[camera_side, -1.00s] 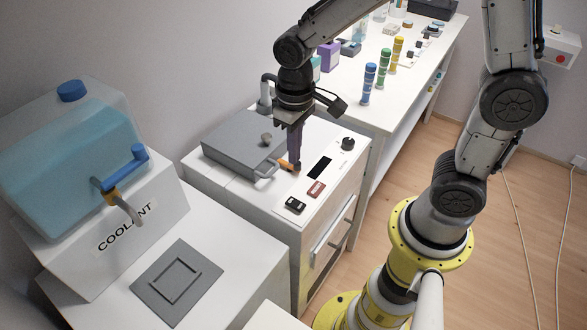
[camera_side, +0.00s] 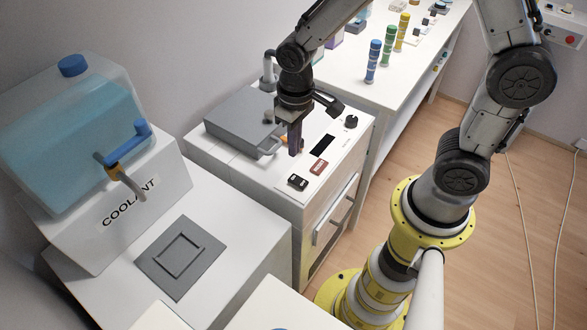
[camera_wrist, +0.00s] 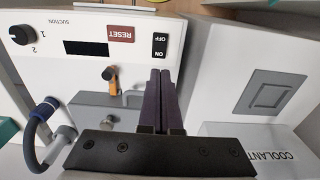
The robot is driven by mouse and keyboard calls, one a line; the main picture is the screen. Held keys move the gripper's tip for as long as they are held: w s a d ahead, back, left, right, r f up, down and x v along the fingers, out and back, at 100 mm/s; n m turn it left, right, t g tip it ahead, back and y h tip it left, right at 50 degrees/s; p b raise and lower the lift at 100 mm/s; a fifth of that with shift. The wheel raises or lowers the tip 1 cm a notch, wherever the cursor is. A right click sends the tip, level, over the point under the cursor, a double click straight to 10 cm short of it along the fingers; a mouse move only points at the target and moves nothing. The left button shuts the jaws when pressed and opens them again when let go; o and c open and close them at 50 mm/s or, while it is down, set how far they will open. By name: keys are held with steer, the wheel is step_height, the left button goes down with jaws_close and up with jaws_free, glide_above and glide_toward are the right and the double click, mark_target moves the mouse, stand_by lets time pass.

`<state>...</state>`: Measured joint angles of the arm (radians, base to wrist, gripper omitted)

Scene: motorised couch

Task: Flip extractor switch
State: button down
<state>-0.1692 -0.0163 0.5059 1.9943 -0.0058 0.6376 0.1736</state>
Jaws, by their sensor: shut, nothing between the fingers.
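A white unit carries a sloped panel with a black ON/OFF rocker switch (camera_side: 298,182), which also shows in the wrist view (camera_wrist: 160,46). Beside it are a red RESET button (camera_side: 318,167) and a dark display (camera_side: 323,145). A black SUCTION knob (camera_wrist: 22,34) marked 1 and 2 is at the panel's far end. A small orange lever with a dark tip (camera_wrist: 112,86) stands near the grey lid; the fingers partly hide it in the side view. My gripper (camera_side: 295,153) is shut and empty, pointing down beside the lever. In the wrist view its purple fingertips (camera_wrist: 161,74) lie just below the rocker switch.
A grey hinged lid with a handle (camera_side: 243,120) lies left of my gripper. A coolant tank (camera_side: 70,130) with a blue-handled tap stands at the left. A grey square plate (camera_side: 180,257) lies in front. A bench with coloured cylinders (camera_side: 374,60) stands behind.

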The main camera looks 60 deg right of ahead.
mark_target(294, 179)
step_height(294, 179, down, 9)
steer(key=shift+w+r, duration=0.1)
stand_by(0.5)
steer(key=shift+f, duration=0.25)
steer(key=shift+s+r, duration=0.25)
steer(key=shift+s, duration=0.55)
step_height(294, 179, up, 14)
stand_by(0.5)
